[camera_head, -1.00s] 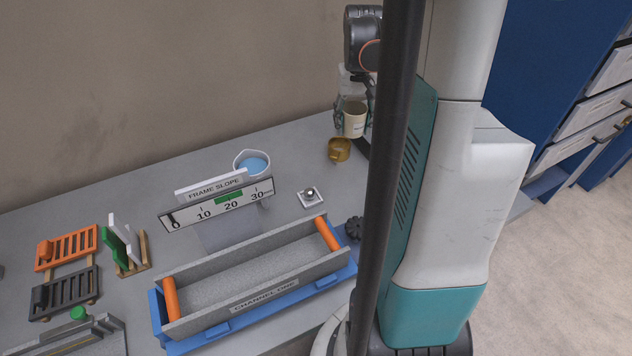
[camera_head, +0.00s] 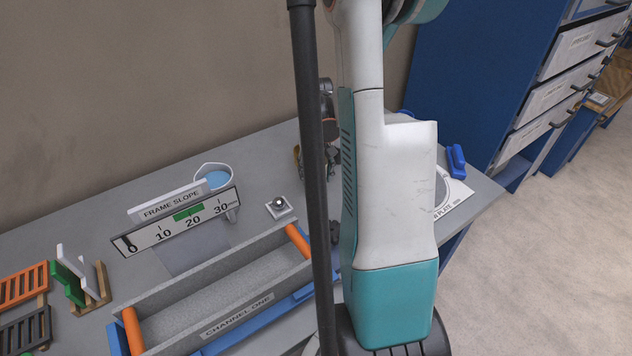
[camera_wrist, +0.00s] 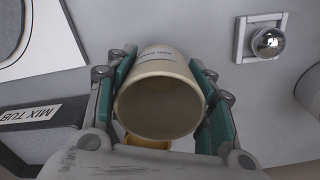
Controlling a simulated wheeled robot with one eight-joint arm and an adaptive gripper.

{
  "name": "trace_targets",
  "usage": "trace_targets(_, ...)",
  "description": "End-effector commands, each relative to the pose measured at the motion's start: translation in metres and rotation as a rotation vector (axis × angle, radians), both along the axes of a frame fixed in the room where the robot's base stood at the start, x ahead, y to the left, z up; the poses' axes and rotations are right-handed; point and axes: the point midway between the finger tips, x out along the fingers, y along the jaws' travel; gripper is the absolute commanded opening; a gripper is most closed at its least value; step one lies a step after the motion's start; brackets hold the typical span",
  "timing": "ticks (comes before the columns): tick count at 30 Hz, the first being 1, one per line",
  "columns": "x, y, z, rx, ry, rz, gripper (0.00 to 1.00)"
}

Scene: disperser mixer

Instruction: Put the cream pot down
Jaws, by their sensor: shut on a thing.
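The cream pot (camera_wrist: 160,108) is a round cup with a label on its side, seen in the wrist view with its open mouth toward the camera. My gripper (camera_wrist: 162,68) is shut on it, with a green-padded finger against each side. Inside, the pot looks plain cream. In the head view, my arm and a dark pole hide the pot and most of the gripper. Whether the pot's base touches the bench is not clear.
A white plate sheet with a ring (camera_head: 452,196) lies at the bench's right end, near a blue object (camera_head: 456,160). A mix tub (camera_wrist: 45,125) is close by.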

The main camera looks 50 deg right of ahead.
Motion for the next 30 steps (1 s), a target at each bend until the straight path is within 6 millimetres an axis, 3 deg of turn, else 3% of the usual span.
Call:
trace_targets(6,0.0,0.0,-0.033,0.0,0.0,0.0,0.15)
trace_targets(18,0.0,0.0,-0.037,0.0,0.0,0.0,0.15)
trace_targets(19,0.0,0.0,-0.037,0.0,0.0,0.0,0.53)
trace_targets(21,0.0,0.0,-0.036,0.0,0.0,0.0,0.69)
trace_targets(30,0.0,0.0,-0.036,0.0,0.0,0.0,0.69)
